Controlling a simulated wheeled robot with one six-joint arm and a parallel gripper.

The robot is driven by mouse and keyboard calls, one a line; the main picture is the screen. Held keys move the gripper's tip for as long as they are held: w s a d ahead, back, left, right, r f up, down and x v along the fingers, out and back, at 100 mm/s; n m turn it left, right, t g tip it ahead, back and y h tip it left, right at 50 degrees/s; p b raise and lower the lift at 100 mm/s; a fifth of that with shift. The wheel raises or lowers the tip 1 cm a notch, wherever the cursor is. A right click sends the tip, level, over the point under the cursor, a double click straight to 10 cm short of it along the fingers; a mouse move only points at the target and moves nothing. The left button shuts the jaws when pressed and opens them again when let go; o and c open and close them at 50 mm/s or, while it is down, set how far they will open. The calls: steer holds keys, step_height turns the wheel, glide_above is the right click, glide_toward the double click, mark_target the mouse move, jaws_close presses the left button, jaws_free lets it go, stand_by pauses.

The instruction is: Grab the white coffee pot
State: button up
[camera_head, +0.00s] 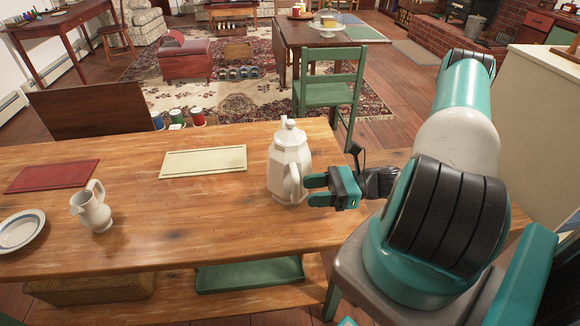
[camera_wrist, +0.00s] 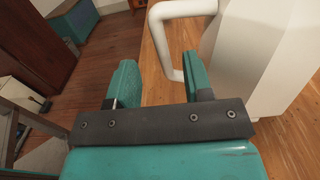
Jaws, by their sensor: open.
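The white coffee pot (camera_head: 289,160) stands upright on the wooden table (camera_head: 230,225), near its right end. It has a faceted body, a lid with a knob and a handle on the side towards my gripper. My gripper (camera_head: 312,190) is just right of the pot, with its fingers pointing left at the handle. In the wrist view the pot's body (camera_wrist: 270,60) fills the upper right, and its handle (camera_wrist: 160,35) reaches to the space between the open fingers (camera_wrist: 158,85). I cannot tell whether a finger touches the handle.
A white pitcher (camera_head: 92,208), a plate (camera_head: 20,230), a red board (camera_head: 52,176) and a cream board (camera_head: 203,161) lie or stand further left on the table. A green chair (camera_head: 332,92) stands behind the table. A green tray (camera_head: 250,274) sits on a lower shelf.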

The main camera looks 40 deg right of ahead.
mark_target(296, 203)
steer(key=x, duration=0.4)
steer(key=shift+w+a+r+p, duration=0.1)
steer(key=shift+w+r+p, duration=0.15)
steer(key=shift+p, duration=0.15)
steer(key=shift+s, duration=0.1)
jaws_close()
stand_by(0.9)
